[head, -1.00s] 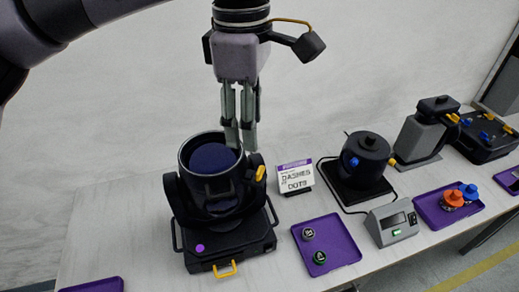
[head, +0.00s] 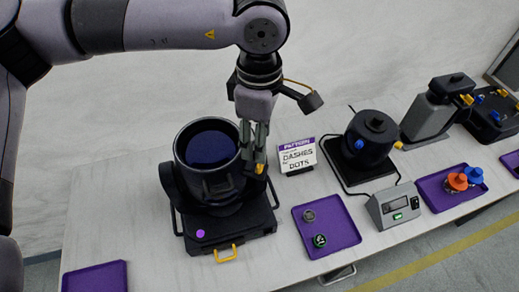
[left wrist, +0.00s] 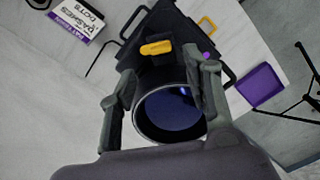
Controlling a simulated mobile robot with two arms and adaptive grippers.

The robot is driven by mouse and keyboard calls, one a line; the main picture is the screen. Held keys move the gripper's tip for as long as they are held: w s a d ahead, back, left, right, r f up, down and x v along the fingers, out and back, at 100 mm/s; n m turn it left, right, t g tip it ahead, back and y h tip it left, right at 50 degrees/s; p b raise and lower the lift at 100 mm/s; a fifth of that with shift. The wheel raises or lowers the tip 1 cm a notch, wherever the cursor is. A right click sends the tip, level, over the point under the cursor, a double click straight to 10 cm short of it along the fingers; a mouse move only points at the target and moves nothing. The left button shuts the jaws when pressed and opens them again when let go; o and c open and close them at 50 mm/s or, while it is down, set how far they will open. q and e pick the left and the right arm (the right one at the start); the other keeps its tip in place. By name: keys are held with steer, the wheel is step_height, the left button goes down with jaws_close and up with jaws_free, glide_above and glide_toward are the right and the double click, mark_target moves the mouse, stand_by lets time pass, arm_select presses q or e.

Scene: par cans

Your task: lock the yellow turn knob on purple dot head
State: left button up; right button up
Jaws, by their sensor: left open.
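The purple dot head (head: 210,165) is a black par can with a dark blue lens facing up, on a black base with a purple dot (head: 200,233) on its front. Its yellow turn knob (head: 260,168) is on the right side of the yoke. It also shows in the left wrist view (left wrist: 156,48), lying crosswise beyond the can's rim. My left gripper (head: 257,155) points down at the head's right side, close to the knob. In the left wrist view its open fingers (left wrist: 160,85) are apart, with the knob beyond their tips and nothing held. Contact cannot be told. My right gripper is not in view.
A sign (head: 297,156) reading "dashes, dots" stands right of the head. A purple tray (head: 340,228) holds two small round parts. A grey box (head: 394,207) and another black head (head: 370,138) stand farther right. An empty purple tray (head: 95,278) lies front left.

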arm_select(q)
step_height(320, 180, down, 6)
steer(key=shift+s+r+p, duration=0.15)
steer(key=shift+r+p, duration=0.1)
steer(key=shift+p, duration=0.6)
steer(key=shift+f, duration=0.45)
jaws_close()
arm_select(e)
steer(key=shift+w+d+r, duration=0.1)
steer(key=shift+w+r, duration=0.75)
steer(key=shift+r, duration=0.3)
